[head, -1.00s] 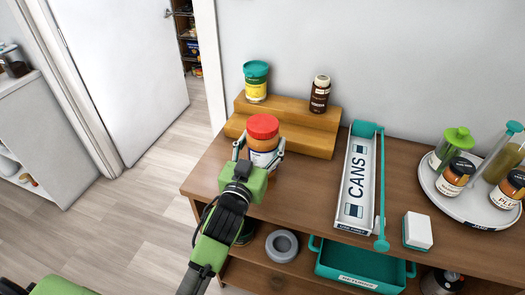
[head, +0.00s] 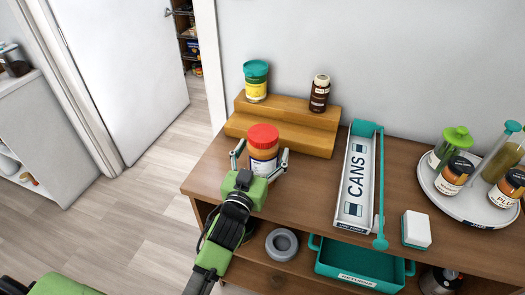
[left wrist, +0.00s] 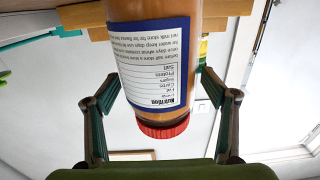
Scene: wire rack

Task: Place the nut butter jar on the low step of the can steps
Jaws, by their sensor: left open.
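The nut butter jar (head: 263,151) has a red lid, orange-brown contents and a white-and-blue label. It is upright in front of the wooden can steps (head: 312,141), with its base seeming to be on the brown tabletop rather than on the low step. Whether it touches the step front is hidden. My left gripper (head: 259,158) is open, a finger on each side of the jar with gaps. In the left wrist view the jar (left wrist: 155,70) appears lid-down between the spread fingers (left wrist: 160,103). My right gripper is not in view.
A teal-lidded yellow jar (head: 256,82) and a dark brown bottle (head: 320,94) stand on the upper step. The CANS tray (head: 341,220) lies right of the steps. A turntable (head: 436,193) with several jars is farther right. The low step's right part is bare.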

